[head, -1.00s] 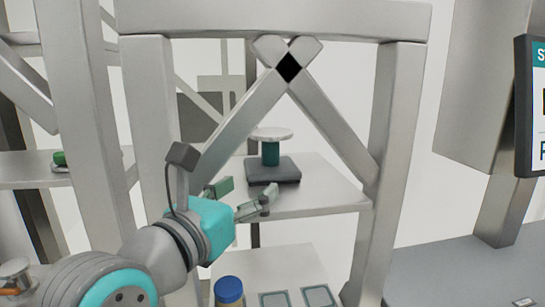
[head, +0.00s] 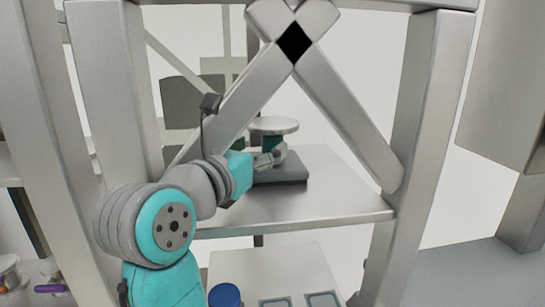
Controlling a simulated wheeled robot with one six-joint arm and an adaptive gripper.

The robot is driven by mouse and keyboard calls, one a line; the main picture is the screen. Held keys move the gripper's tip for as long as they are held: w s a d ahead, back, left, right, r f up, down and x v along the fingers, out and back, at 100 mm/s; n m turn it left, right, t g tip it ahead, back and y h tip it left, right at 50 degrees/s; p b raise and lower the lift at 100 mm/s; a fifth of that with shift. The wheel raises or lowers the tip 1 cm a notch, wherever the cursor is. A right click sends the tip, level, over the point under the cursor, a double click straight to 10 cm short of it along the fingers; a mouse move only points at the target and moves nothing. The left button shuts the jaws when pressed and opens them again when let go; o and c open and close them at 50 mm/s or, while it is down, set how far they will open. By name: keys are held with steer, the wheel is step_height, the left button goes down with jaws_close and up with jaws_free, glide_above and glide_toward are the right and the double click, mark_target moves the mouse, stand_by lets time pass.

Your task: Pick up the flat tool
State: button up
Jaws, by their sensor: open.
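On the middle shelf stands an object with a flat dark base (head: 290,177), a green post (head: 271,141) and a round pale disc (head: 273,125) on top. I cannot tell for sure which part is the flat tool; nothing else on this shelf looks like one. My gripper (head: 267,156) reaches in from the left at the height of the post, above the base and below the disc. It is open. The fingers hide most of the post, and I cannot tell whether they touch it.
The metal shelf (head: 330,208) is bare at right and front. Crossed diagonal braces (head: 345,115) and a thick upright (head: 425,110) frame the opening. A blue-lidded container (head: 225,296) and flat pale items (head: 322,299) sit on the lower shelf.

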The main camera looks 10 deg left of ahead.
mark_target(268, 140)
steer(key=shift+x, duration=2.65)
steer(key=shift+a, duration=0.15)
jaws_close()
